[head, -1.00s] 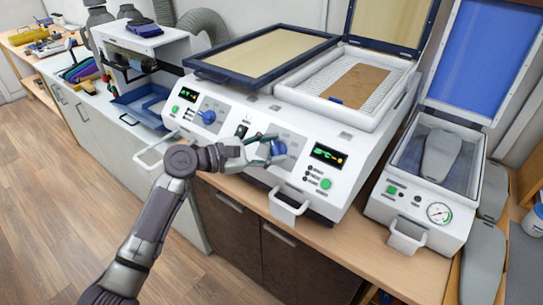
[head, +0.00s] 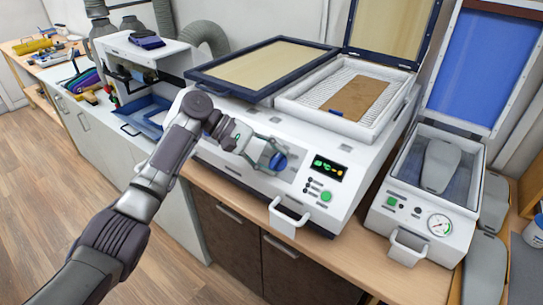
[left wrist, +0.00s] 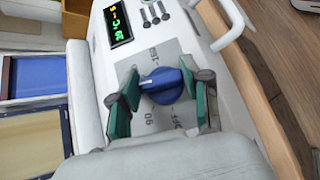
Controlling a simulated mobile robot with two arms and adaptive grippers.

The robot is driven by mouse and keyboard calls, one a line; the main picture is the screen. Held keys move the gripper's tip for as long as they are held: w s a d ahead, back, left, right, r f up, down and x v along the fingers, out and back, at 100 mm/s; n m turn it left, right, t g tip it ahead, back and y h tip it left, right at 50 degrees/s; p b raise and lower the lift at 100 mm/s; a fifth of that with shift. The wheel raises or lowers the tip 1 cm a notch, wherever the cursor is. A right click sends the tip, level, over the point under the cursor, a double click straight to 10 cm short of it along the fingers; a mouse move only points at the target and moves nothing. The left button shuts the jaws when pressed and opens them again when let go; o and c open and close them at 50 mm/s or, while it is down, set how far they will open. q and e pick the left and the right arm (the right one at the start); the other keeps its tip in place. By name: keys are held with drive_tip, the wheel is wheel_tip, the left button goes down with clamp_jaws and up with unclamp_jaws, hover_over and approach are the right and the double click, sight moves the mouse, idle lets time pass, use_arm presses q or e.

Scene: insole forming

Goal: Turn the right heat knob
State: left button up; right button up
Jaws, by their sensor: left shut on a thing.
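The right heat knob (head: 279,161) is a blue round knob on the front panel of the white heating machine, left of the right green-lit display (head: 328,168). In the left wrist view the blue knob (left wrist: 163,86) shows its raised grip bar, on a grey plate with printed marks. My left gripper (head: 268,153) is at the knob and shut on it, with the teal-padded fingers (left wrist: 163,98) on either side. The arm partly covers the left half of the front panel. My right gripper is not in view.
A green button (head: 326,196) and small buttons sit right of the knob, above a white handle (head: 288,214). A second white machine with a gauge (head: 439,224) stands at the right. An open tray (head: 310,92) holds a brown sheet on top.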

use_arm(q)
drive_tip(key=m+y, duration=0.1)
drive_tip(key=m, duration=0.1)
drive_tip(key=m+g+y+p, duration=0.1)
drive_tip(key=y, duration=0.1)
drive_tip(key=shift+d+r+m+p, duration=0.15)
drive_tip(key=shift+m+p, duration=0.15)
drive_tip(key=shift+m, duration=0.1)
drive_tip(key=shift+m+y+p, duration=0.5)
drive_tip(key=shift+m+y, duration=0.7)
drive_tip(key=o, duration=1.2)
drive_tip(key=shift+c, duration=0.2)
drive_tip(key=shift+w, duration=0.1)
drive_tip(key=v, duration=0.7)
drive_tip(key=shift+w, duration=0.2)
drive_tip(key=shift+r, duration=0.1)
